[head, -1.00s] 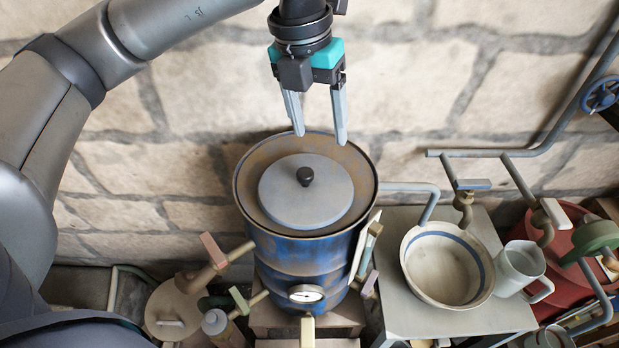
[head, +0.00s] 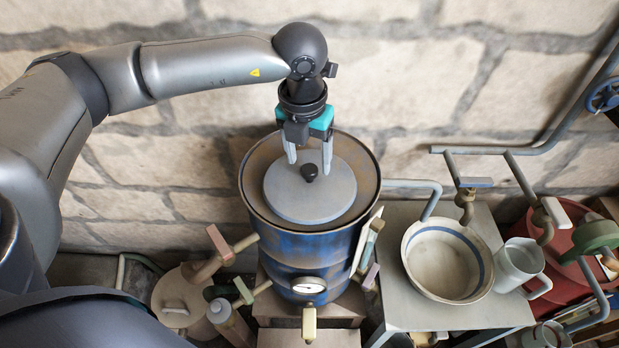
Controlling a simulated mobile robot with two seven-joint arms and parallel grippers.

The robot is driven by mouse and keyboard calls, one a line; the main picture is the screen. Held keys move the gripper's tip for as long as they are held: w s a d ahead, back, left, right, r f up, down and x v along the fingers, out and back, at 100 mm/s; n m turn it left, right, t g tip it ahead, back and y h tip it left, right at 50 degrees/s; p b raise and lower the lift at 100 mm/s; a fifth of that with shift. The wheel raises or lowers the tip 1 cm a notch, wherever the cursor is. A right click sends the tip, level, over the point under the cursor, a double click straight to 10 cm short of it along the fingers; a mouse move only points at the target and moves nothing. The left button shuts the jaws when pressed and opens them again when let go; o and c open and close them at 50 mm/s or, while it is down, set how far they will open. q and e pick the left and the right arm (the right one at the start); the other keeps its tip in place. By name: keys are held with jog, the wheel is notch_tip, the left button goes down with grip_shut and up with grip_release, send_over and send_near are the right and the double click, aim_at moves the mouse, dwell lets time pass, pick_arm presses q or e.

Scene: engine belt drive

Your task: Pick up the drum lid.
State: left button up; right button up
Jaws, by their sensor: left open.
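The drum lid (head: 318,202) is a round grey disc with a black knob (head: 309,172) at its middle. It lies on top of the rusty blue drum (head: 287,246), inside the drum's raised rim. My left gripper (head: 309,168) is open and points down over the lid. Its two fingers show on either side of the knob, with the tips near the knob's height in the picture. I cannot tell whether the fingers touch the knob or the lid. My right gripper is not in view.
A gauge (head: 308,285) and several handled taps surround the drum's lower part. To the right, a grey table (head: 405,313) bears a bowl (head: 445,228) and a jug (head: 519,265). Pipes (head: 540,150) run along the stone wall behind.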

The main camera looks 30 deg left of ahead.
aim_at(309, 168)
pick_arm(q)
jog(key=shift+w+f, duration=0.15)
jog(key=shift+f, duration=0.7)
jog(key=shift+w+f, duration=0.1)
jog(key=shift+f, duration=0.75)
grip_shut()
